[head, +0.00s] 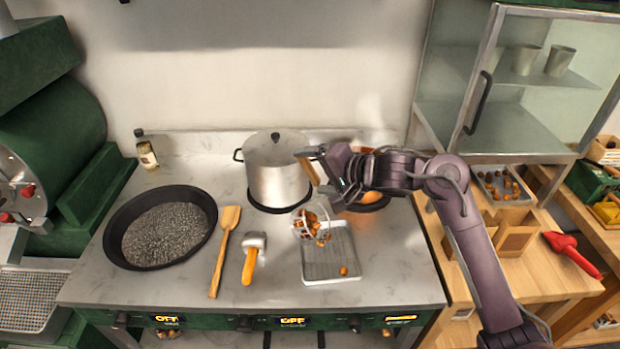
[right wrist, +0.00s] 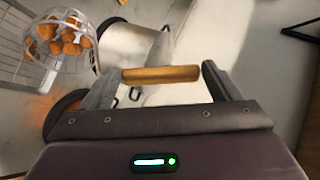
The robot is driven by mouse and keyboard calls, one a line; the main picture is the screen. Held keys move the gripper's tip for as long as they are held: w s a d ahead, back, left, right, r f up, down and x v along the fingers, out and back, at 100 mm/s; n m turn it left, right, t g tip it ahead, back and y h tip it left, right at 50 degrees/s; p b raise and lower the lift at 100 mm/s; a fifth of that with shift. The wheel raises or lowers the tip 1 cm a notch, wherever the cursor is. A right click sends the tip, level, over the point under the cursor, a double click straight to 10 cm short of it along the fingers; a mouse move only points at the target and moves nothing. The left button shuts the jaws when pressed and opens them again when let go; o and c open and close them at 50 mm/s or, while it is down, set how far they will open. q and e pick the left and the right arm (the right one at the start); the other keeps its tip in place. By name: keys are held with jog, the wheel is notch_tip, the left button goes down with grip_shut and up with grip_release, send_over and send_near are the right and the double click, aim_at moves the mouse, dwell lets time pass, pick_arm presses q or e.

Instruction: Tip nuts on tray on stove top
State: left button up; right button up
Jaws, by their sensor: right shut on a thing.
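The tray (head: 312,272), a shallow grey metal one, lies on the stove top (head: 385,285). A small wire basket (head: 296,226) of orange-brown nuts (head: 312,222) is above the tray's back left part. It looks tilted, and some nuts show at its lower rim. One loose nut (head: 343,270) is on the tray. My right gripper (head: 316,155) is shut on the basket's wooden handle (right wrist: 160,74), behind and above the tray. The basket also shows in the right wrist view (right wrist: 75,22), still with several nuts. My left gripper is out of view.
A lidded steel pot (head: 275,170) stands behind the basket. A black pan of dark grit (head: 160,230), a wooden spatula (head: 224,250) and a mallet-like tool (head: 250,258) are to the left. A glowing burner (head: 375,205) is at the right.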

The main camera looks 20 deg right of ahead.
jog(key=s+d+f+m+t+y+b, duration=0.2)
jog(key=s+d+f+t+b, duration=0.3)
jog(key=d+b, duration=0.4)
jog(key=s+d+f+m+t+y+b, duration=0.3)
jog(key=s+d+f+t+b, duration=0.3)
jog(key=b, duration=0.6)
jog(key=shift+s+d+f+m+y, duration=0.35)
jog(key=shift+d+f+m, duration=0.25)
jog(key=shift+d+f, duration=0.9)
dwell(1.3)
jog(key=shift+d+r, duration=0.2)
jog(key=shift+r, duration=0.05)
dwell(0.4)
